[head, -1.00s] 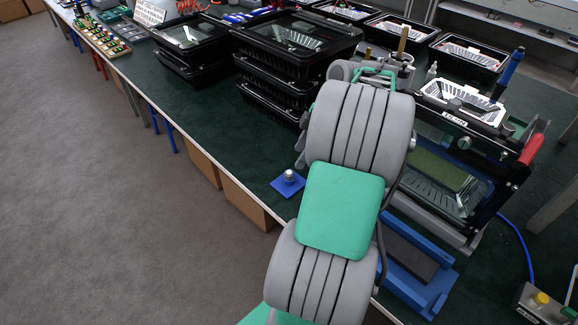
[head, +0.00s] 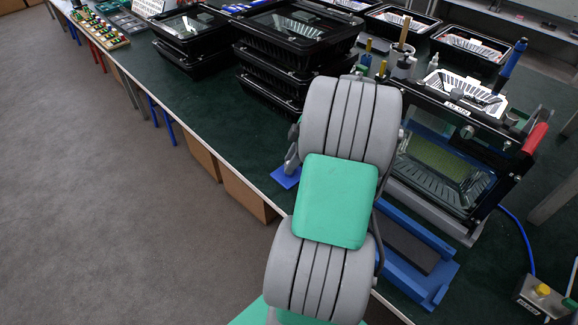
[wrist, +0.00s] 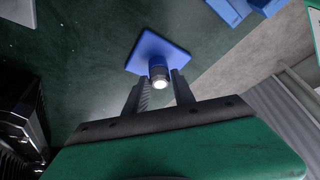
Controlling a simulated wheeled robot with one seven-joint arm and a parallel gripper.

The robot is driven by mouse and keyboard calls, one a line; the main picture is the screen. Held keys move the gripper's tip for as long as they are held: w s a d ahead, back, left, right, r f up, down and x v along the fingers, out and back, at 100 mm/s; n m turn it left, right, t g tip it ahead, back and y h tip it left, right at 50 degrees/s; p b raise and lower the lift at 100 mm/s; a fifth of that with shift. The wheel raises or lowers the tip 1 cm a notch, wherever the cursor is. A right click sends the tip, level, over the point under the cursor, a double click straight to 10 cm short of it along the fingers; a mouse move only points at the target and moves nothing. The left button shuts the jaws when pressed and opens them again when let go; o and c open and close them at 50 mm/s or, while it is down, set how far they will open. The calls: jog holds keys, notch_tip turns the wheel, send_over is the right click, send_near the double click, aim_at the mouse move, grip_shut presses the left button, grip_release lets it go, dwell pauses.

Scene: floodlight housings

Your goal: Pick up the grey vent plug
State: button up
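In the head view the blue plate (head: 284,178) shows near the bench's front edge, and my gripper and arm hide the plug there.
Stacked black housings (head: 290,65) stand behind my arm. A housing in an upright black frame (head: 450,165) is to the right, with a blue cradle (head: 425,285) in front. The bench's front edge is close to the plate; bare bench lies left of it.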

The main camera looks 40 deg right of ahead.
grip_shut()
dwell(0.3)
jog(key=shift+r, duration=0.55)
jog(key=s+a+r+p, duration=0.1)
jog(key=s+a+r, duration=0.8)
jog(key=r, duration=0.3)
jog(key=shift+s+a, duration=0.4)
jog(key=shift+s, duration=0.15)
